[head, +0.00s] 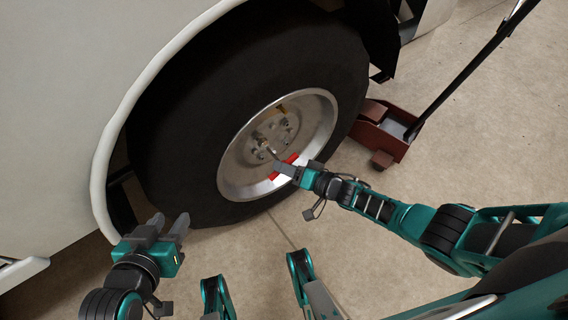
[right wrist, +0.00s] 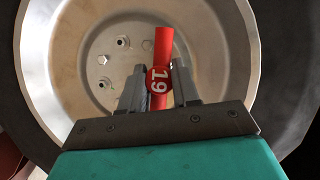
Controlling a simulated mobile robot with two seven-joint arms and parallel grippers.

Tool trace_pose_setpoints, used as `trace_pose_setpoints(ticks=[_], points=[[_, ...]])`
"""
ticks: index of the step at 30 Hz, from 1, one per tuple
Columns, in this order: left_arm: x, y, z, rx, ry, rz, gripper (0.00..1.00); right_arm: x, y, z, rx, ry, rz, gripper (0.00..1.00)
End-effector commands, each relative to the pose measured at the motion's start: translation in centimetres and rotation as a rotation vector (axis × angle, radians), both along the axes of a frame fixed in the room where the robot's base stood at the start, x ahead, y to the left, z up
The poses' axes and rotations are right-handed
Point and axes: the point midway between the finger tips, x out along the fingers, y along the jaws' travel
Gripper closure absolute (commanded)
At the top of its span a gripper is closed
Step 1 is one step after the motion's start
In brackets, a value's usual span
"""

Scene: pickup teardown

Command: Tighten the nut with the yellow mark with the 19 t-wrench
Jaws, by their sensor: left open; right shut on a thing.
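The red T-wrench (head: 292,158) is marked 19 in the right wrist view (right wrist: 159,80). My right gripper (head: 284,168) is shut on its red bar, in front of the lower right of the wheel. The wrench's grey shaft points up and left to the hub nuts (head: 263,153); I cannot tell whether its socket sits on a nut. Several nuts show in the right wrist view (right wrist: 123,42), with no yellow mark visible there. A small yellow patch (head: 281,109) shows above the hub; I cannot tell what bears it. My left gripper (head: 168,226) is open and empty, lower left of the tire.
The wheel's black tire (head: 175,150) sits under the white fender (head: 104,170). A dark red floor jack (head: 383,130) with a long black handle stands right of the tire. The concrete floor (head: 485,110) is open further right.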

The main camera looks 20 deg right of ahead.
Motion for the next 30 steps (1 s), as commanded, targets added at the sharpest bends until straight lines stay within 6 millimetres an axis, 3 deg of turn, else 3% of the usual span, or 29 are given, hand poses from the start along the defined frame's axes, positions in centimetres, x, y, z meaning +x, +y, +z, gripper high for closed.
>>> trace_pose_setpoints(ticks=[8,20,30], points=[[0.0,0.0,0.1,0.001,0.003,0.0,0.57,-0.4,-0.1,0.0,0.0,0.001,0.001,1.0],[-0.1,0.0,1.6,0.0,0.003,-0.001,0.57,-3.6,-1.3,0.1,0.0,0.002,0.0,1.0],[-0.1,0.0,1.6,0.0,0.003,-0.001,0.57,-3.8,-1.4,0.0,-0.001,0.0,0.001,1.0]])
